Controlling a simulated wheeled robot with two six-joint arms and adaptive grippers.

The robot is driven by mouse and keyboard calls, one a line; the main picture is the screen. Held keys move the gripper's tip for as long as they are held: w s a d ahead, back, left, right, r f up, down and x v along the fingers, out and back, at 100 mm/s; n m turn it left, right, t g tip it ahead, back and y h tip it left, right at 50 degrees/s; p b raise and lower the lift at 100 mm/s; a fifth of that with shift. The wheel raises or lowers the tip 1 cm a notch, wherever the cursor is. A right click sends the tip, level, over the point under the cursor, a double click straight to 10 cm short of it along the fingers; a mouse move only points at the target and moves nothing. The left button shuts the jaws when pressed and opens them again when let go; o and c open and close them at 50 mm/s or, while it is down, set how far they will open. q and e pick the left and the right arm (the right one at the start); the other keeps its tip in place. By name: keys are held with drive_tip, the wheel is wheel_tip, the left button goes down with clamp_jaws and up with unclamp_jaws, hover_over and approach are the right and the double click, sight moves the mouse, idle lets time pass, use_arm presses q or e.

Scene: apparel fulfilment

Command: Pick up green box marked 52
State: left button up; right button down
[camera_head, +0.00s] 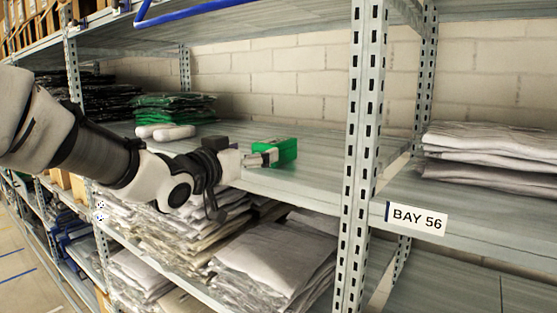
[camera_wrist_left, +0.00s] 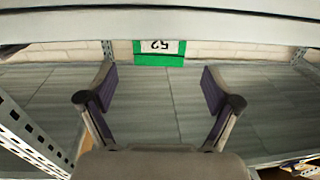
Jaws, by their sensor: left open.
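The green box (camera_head: 287,148) stands on the middle shelf, near the upright post. In the left wrist view the green box (camera_wrist_left: 158,61) shows a white label reading 52, upside down, beyond the fingertips and roughly centred between them. My left gripper (camera_head: 265,157) reaches in from the left, with its fingers at the near side of the box in the head view. In the wrist view the left gripper (camera_wrist_left: 158,80) is open, with bare shelf between its fingers. I cannot tell from the head view whether a finger touches the box. My right gripper is not in view.
The shelf (camera_head: 310,180) around the box is mostly bare. An upright post (camera_head: 361,130) stands to the right, beside a BAY 56 label (camera_head: 415,218). White rolled items (camera_head: 165,132) and green folded garments (camera_head: 173,108) lie to the left. Folded clothes (camera_head: 275,262) fill the shelf below.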

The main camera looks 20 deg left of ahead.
sight(262, 147)
use_arm(q)
drive_tip(key=w+b, duration=0.1)
drive_tip(key=b, duration=0.1)
drive_tip(key=shift+d+f+b, duration=0.1)
drive_tip(key=shift+d+b, duration=0.2)
drive_tip(key=shift+d, duration=0.1)
drive_tip(key=shift+x, duration=0.85)
drive_tip(key=w, duration=0.1)
drive_tip(key=w+p, duration=0.1)
drive_tip(key=w, duration=0.1)
drive_tip(key=shift+d+r, duration=0.2)
drive_tip(key=shift+r, duration=0.2)
drive_tip(key=shift+w+p, duration=0.25)
drive_tip(key=shift+p, duration=0.1)
drive_tip(key=shift+w+d+f, duration=0.1)
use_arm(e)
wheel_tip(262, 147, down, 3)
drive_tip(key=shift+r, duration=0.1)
use_arm(q)
drive_tip(key=shift+w, duration=0.1)
drive_tip(key=c, duration=1.2)
